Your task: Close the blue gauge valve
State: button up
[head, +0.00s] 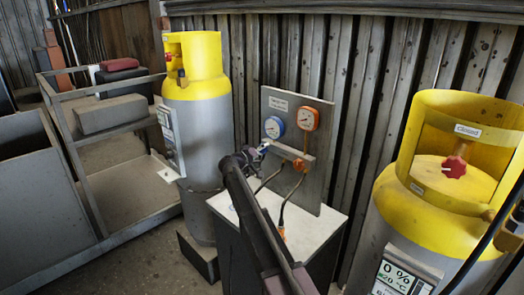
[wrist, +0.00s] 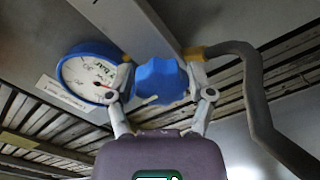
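The blue gauge valve (wrist: 160,82) is a lobed blue knob below the manifold bar in the wrist view. The fingers of my gripper (wrist: 162,85) are on either side of it and appear to press against its sides. A white pointer mark shows on the knob's lower edge. The blue-rimmed gauge (wrist: 88,80) is just left of the knob. In the head view, my gripper (head: 258,152) is at the left end of the manifold bar (head: 288,155), under the blue gauge (head: 274,127), and largely covers the knob.
An orange gauge (head: 308,118) and orange valve (head: 299,164) sit to the right on the grey panel (head: 325,175). Dark hoses hang below. Yellow-topped cylinders stand left (head: 200,110) and right (head: 440,190). A metal cart (head: 70,150) is at far left. A thick hose (wrist: 250,90) runs close right of my gripper.

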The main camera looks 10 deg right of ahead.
jog(key=shift+o, duration=1.2)
jog(key=shift+a, duration=0.1)
jog(key=v, duration=1.1)
jog(key=shift+s+a, duration=0.25)
jog(key=shift+a, duration=0.05)
